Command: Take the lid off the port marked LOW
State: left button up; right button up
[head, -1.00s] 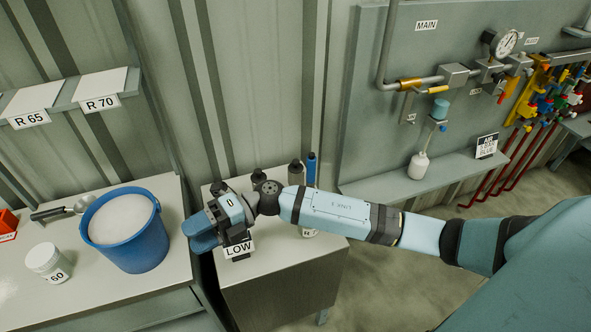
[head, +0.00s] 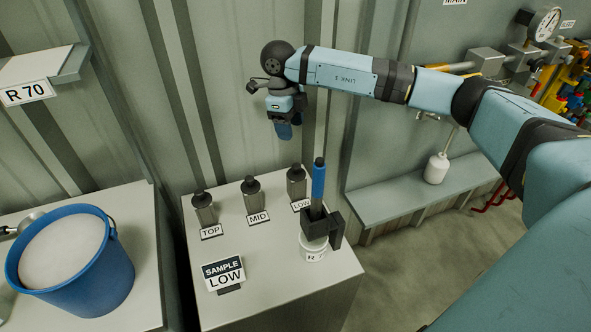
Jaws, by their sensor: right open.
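The port marked LOW (head: 296,187) is a short grey cylinder with a dark lid (head: 297,170) on top. It stands upright at the right end of a row on a pale cabinet, and its label (head: 300,205) is partly hidden by a blue-handled tool. My right gripper (head: 284,131) hangs in the air in front of the ribbed wall, above and apart from the ports in the picture. Its blue tips point down and hold nothing that I can see. The ports marked TOP (head: 204,208) and MID (head: 252,195) also have dark lids. My left gripper is not in view.
A "SAMPLE LOW" card (head: 224,274) stands at the cabinet's front. The blue-handled tool (head: 318,185) stands upright with a dark block near a white jar (head: 314,249). A blue bucket (head: 80,277) of white material is at left. A shelf (head: 420,195) is at right.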

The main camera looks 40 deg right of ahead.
aim_at(296, 165)
jog(key=f, duration=0.4)
jog(key=s+f+p, duration=0.1)
jog(key=f, duration=0.3)
jog(key=s+f, duration=0.1)
jog(key=f, duration=0.3)
jog(key=shift+d+f, duration=0.3)
jog(key=shift+f, duration=0.1)
jog(key=c, duration=1)
